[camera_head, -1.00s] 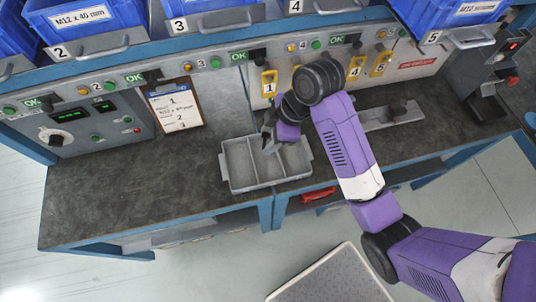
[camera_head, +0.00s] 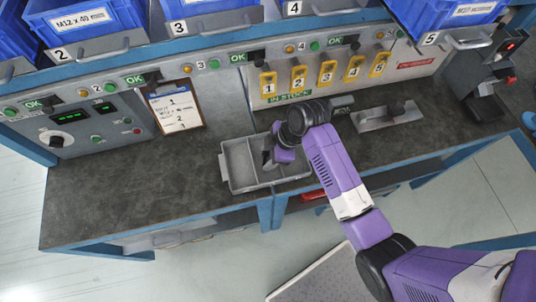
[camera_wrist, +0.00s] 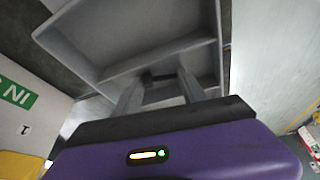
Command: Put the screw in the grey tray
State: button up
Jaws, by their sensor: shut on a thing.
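The grey tray (camera_head: 226,172) stands on the dark bench top and is split into compartments by dividers. It also shows in the wrist view (camera_wrist: 88,58). My gripper (camera_head: 268,163) points down over the tray, around its middle. In the wrist view the fingers of my gripper (camera_wrist: 158,78) are a little apart, shut on a small dark piece between their tips, which looks like the screw (camera_wrist: 157,77). Its shape is mostly hidden. I cannot tell whether it touches the tray floor. In the head view the screw is hidden by the hand.
A clipboard (camera_head: 175,107) stands left of the tray. Numbered yellow tags (camera_head: 298,78) hang behind it, below blue bins (camera_head: 215,14). A grey metal fixture (camera_head: 388,117) lies to the right. The bench top (camera_head: 110,190) left of the tray is clear.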

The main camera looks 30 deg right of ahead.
jog(key=shift+f, duration=0.15)
jog(key=o, duration=1.4)
jog(key=shift+c, duration=0.2)
